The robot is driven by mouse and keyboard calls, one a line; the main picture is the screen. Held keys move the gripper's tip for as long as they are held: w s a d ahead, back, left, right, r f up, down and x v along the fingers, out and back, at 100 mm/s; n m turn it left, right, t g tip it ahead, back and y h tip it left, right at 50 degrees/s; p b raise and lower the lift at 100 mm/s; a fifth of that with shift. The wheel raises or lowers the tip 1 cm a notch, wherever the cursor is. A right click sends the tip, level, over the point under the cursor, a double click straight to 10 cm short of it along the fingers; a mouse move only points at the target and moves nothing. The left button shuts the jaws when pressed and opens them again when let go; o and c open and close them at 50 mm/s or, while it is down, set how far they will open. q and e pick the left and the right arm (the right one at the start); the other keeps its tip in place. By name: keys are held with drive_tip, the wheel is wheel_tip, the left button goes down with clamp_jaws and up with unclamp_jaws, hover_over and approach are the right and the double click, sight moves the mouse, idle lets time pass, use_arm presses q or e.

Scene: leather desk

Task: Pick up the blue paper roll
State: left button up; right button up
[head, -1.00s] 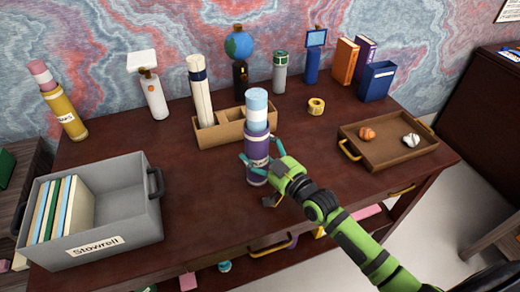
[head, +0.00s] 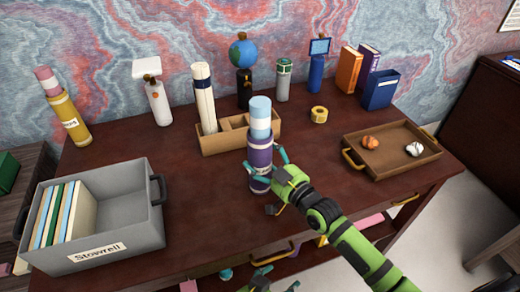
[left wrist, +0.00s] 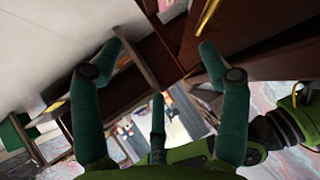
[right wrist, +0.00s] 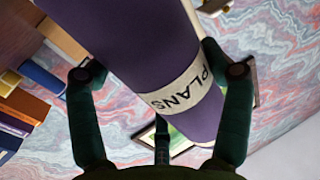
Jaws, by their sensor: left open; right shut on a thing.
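The blue paper roll (head: 260,117) stands upright in the open top of a purple tube (head: 260,157), with its light-blue upper part showing and its lower part hidden. The tube has a pale label, which reads PLANS in the right wrist view (right wrist: 180,88). My right gripper (head: 272,183) is shut on the tube from its right side, below the roll. I cannot tell whether the tube's base touches the desk. My left gripper (head: 273,287) is low at the bottom edge, in front of the desk. It is open and empty in the left wrist view (left wrist: 160,62).
A grey bin (head: 130,238) with folders stands at the left. A wooden organizer (head: 216,143) holding a white roll is behind the tube. A brown tray (head: 372,162) with two small things is at the right. A tape roll (head: 319,114), bottles and books line the back.

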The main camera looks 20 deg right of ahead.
use_arm(q)
wheel_tip(320, 180, up, 6)
drive_tip(key=w+d+m+t+h, duration=0.1)
drive_tip(key=w+d+h, duration=0.1)
drive_tip(key=n+t+h, duration=0.1)
drive_tip(key=n+t, duration=0.6)
drive_tip(key=n, duration=0.1)
approach(260, 121)
drive_tip(key=x, duration=0.6)
drive_tip(key=shift+s+d, duration=0.1)
drive_tip(key=shift+d, duration=0.15)
drive_tip(key=shift+x, duration=2.95)
drive_tip(key=shift+a, duration=0.2)
drive_tip(key=c, duration=1.5)
